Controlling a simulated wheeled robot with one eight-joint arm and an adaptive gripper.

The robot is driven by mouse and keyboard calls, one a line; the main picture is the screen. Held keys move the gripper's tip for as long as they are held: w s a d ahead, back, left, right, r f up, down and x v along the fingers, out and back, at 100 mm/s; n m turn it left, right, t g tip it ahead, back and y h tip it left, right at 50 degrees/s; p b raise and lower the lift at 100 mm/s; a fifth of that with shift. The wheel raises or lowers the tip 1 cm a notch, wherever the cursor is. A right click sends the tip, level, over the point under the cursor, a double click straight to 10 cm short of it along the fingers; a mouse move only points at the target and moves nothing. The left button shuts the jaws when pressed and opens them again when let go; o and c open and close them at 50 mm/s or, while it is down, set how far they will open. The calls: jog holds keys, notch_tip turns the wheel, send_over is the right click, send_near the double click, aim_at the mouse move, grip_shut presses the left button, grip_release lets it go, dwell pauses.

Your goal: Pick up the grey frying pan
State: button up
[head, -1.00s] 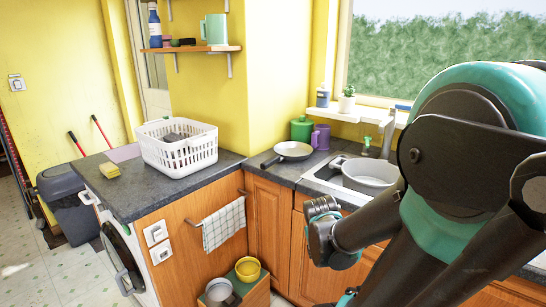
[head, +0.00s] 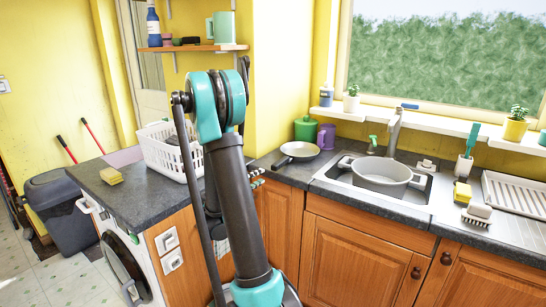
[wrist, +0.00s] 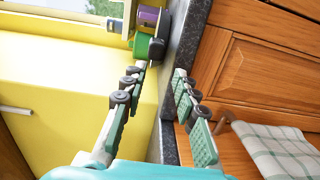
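The frying pan (head: 297,150) has a pale grey inside and a dark rim, and lies on the dark counter left of the sink. Its handle points left and toward the front. My gripper (wrist: 161,70) is open and empty in the wrist view, with its fingers spread on either side of the counter's edge. The dark handle end (wrist: 157,50) appears just beyond the fingertips, apart from them. In the head view only some fingers of my gripper (head: 257,178) show, left of the pan; my arm hides the rest.
A green canister (head: 305,129) and a purple mug (head: 326,137) stand close behind the pan. A large pot (head: 382,174) sits at the sink to its right. A white basket (head: 160,152) stands on the left counter. A checked towel (wrist: 275,145) hangs below the counter.

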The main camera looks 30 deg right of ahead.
aim_at(281, 161)
jog(key=x, duration=1.1)
jog(key=w+r+x, duration=0.1)
jog(key=x, duration=0.5)
jog(key=shift+a, duration=0.2)
jog(key=shift+c, duration=0.6)
grip_shut()
